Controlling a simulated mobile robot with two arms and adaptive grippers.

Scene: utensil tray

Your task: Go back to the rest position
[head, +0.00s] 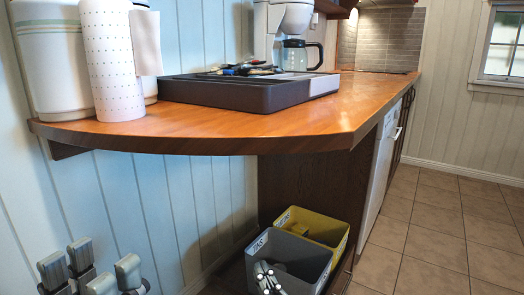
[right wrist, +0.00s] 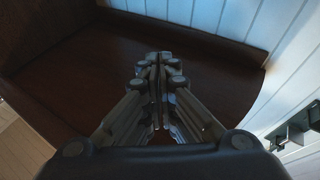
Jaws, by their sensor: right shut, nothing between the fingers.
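My right gripper (head: 268,276) is at the bottom of the head view, seen against the grey bin. In the right wrist view its dark fingers (right wrist: 160,60) are shut together with nothing between them. A dark brown wooden surface lies beyond the fingertips there.
The wooden counter (head: 230,142) has a rounded end above my grippers. It holds a dark utensil tray (head: 225,97), a coffee maker (head: 297,50), a dotted paper roll (head: 110,60) and a white canister (head: 52,60). A grey bin (head: 290,250) and yellow bin (head: 330,232) stand low. Floor at right is clear.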

